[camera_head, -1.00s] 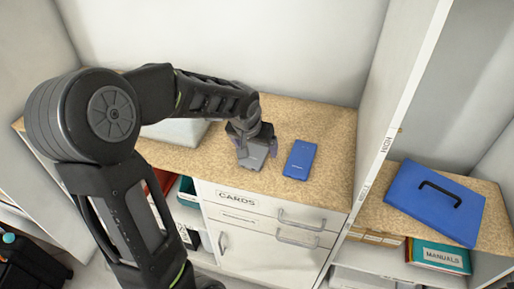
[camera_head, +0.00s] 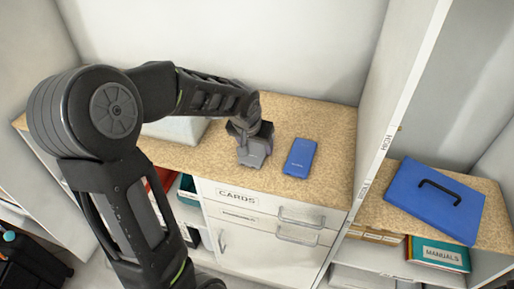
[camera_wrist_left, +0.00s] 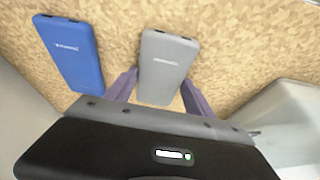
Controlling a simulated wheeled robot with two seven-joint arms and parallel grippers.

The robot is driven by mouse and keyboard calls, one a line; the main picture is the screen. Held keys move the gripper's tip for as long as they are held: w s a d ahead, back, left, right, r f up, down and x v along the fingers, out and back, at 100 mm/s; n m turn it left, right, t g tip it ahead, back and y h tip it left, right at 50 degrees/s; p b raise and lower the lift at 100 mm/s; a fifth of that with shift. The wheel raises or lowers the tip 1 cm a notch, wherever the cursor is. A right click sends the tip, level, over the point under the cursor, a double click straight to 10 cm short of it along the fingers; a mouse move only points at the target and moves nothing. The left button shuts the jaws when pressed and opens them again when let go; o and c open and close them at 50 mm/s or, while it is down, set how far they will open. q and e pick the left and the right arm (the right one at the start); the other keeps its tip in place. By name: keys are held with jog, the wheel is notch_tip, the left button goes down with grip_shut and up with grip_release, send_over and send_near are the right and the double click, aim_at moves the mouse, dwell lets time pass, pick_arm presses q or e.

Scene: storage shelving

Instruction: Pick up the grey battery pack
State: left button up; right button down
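The grey battery pack (camera_head: 255,153) lies on the speckled counter, left of a blue one. In the left wrist view the grey pack (camera_wrist_left: 168,62) is between the two purple fingers of my left gripper (camera_wrist_left: 160,84). The fingertips are very close to its two long sides, and I cannot tell whether they touch it. In the head view my left gripper (camera_head: 252,137) is low over the pack, its fingers hard to make out. My right gripper is not in view.
A blue battery pack (camera_head: 299,158) lies just right of the grey one. A pale box (camera_head: 176,130) stands left, partly behind my arm. A white divider (camera_head: 393,110) rises at the right, with a blue case (camera_head: 435,203) beyond. The counter's back is clear.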

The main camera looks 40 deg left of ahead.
aim_at(256, 149)
pick_arm(q)
jog(key=c, duration=1)
jog(key=shift+c, duration=0.2)
jog(key=shift+r, duration=0.1)
notch_tip(256, 149, up, 10)
jog(key=b, duration=0.1)
dwell(0.3)
